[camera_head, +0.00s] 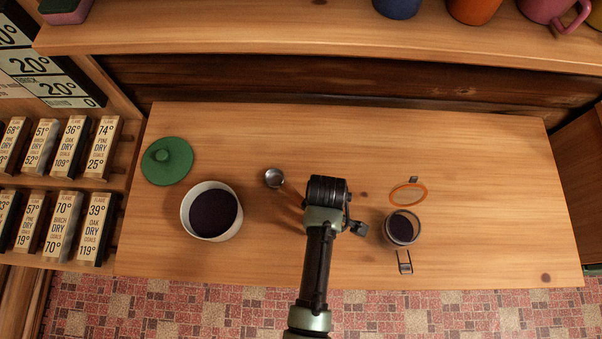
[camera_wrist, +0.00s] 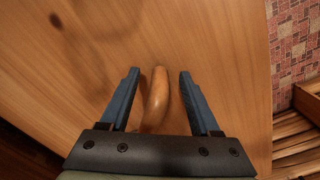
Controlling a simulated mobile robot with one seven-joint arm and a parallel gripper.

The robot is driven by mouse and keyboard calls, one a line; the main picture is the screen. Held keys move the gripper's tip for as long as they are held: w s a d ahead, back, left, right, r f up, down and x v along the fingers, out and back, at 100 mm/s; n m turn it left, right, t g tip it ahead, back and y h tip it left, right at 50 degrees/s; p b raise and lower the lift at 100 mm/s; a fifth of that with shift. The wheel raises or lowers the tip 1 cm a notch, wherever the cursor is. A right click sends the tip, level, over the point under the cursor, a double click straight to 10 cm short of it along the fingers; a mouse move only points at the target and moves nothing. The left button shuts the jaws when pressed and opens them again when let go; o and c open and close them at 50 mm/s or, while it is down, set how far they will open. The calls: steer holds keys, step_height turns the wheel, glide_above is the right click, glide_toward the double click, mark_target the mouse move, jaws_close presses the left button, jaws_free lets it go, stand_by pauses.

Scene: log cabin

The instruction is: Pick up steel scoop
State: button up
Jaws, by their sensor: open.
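The steel scoop (camera_head: 274,178) lies on the wooden table, left of my arm in the head view. Its small round metal bowl shows, and its wooden handle runs down to the right under my wrist. In the wrist view, the light wooden handle (camera_wrist: 157,97) lies between the blue fingers of my gripper (camera_wrist: 159,74). The fingers are open, with a gap on each side of the handle. The metal bowl is not visible in the wrist view. In the head view, my wrist hides the fingers and the handle's end.
A white canister (camera_head: 187,212) with dark contents and a green lid (camera_head: 176,160) stand on the table (camera_head: 240,125) at left. A glass jar (camera_head: 401,228) with an orange-rimmed lid (camera_head: 408,194) is at right. A shelf (camera_head: 300,40) with mugs overhangs the back.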

jaws_close()
steer(key=shift+r, duration=0.1)
